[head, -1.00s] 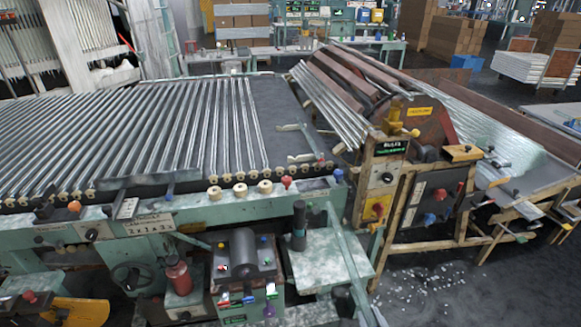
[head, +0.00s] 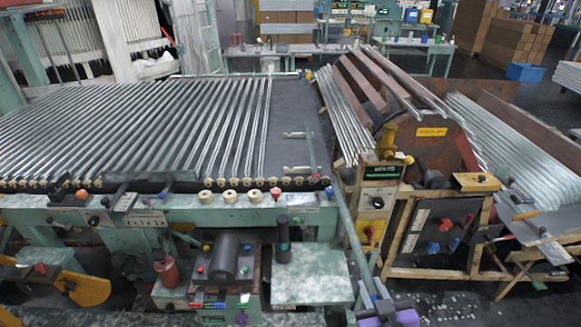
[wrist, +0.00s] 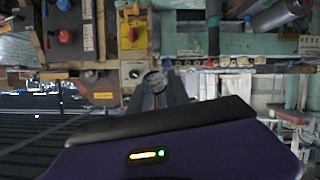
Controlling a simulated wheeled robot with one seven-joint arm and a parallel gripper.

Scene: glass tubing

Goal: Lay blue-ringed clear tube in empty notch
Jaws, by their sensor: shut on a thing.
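My gripper (head: 383,303), with a purple body, is at the bottom right of the head view, in front of the machine. It is shut on a long, thin clear tube (head: 350,232). The tube slants up and left past the bed's front right corner, its far end over the dark bare strip. A blue spot (head: 328,192) shows beside it; I cannot tell whether this is its ring. In the wrist view the grey fingers (wrist: 156,88) close around a round section. Rows of tubes (head: 150,125) lie on the bed. The empty notch cannot be made out for certain.
Cream rollers (head: 230,197) line the bed's front edge. A dark bare strip (head: 290,115) lies right of the tubes, with small metal brackets (head: 297,170). A slanted rack of tubes (head: 345,115) and a control post (head: 380,185) stand close on the right.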

